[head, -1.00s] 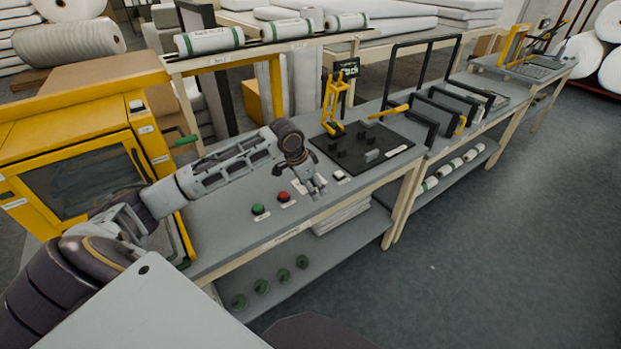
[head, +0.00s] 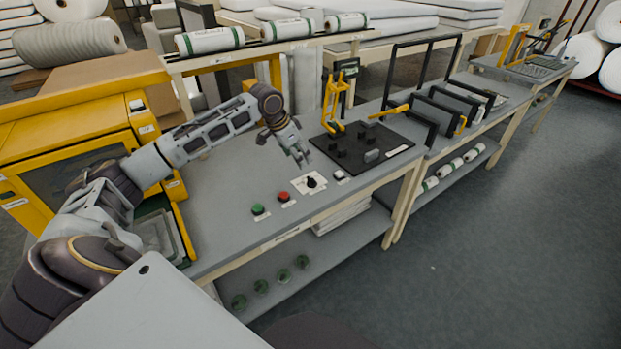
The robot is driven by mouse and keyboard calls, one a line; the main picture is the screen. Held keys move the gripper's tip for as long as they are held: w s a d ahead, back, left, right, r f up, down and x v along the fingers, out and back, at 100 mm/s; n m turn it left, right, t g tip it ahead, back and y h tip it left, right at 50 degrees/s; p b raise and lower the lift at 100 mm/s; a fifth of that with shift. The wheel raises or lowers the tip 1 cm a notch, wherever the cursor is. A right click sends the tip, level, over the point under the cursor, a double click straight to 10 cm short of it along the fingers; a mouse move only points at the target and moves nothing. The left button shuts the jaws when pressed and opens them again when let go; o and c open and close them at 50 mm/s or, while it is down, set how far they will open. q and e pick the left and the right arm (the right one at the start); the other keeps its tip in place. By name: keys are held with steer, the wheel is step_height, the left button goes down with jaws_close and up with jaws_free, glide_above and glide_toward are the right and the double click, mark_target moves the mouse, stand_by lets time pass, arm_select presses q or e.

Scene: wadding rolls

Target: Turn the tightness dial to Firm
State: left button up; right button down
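The tightness dial (head: 311,182) is a small black knob on a white plate on the grey bench, between the red button and a small white switch. Its pointer direction and the plate's lettering are too small to read. My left gripper (head: 302,160) hangs above the bench, behind and slightly left of the dial in the head view, apart from it. It appears to hold nothing, but its fingers are too small to tell whether they are open or shut. My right gripper is not in view.
A red button (head: 283,196) and a green button (head: 258,209) sit left of the dial, the white switch (head: 340,175) right. A black board (head: 385,140) with a yellow toggle clamp (head: 333,105) lies beyond. A yellow machine (head: 75,150) stands left.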

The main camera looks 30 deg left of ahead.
mark_target(311, 179)
arm_select(q)
steer(key=x, duration=1.1)
steer(key=shift+w+f, duration=0.15)
steer(key=shift+f, duration=0.25)
steer(key=shift+w+d+f+b, duration=0.1)
steer(key=shift+w+f+b, duration=0.15)
steer(key=shift+f, duration=0.55)
steer(key=c, duration=1)
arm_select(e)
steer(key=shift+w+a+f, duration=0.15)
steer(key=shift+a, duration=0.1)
